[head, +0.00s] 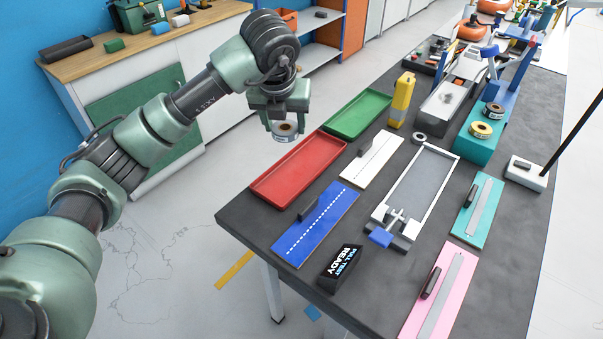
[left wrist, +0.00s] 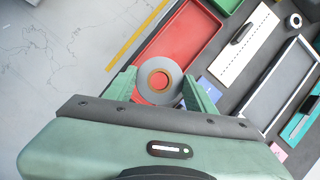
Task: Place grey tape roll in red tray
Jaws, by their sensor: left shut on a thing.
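The grey tape roll (head: 286,130) is held by my left gripper (head: 286,122), in the air near the far-left edge of the red tray. In the left wrist view the roll (left wrist: 147,78) sits between the two green fingers of the gripper (left wrist: 160,88), and red shows through its hole. The red tray (head: 299,168) lies on the dark table's left edge, and no object shows in it. It also shows in the left wrist view (left wrist: 186,40), behind the roll and partly hidden by it. My right gripper is not in view.
A green tray (head: 358,113) lies just beyond the red tray. A white board (head: 371,159) and a blue board (head: 316,224) lie to its right and front. A black "READY" display (head: 341,266) stands near the table's front edge. A yellow upright object (head: 401,100) stands behind.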

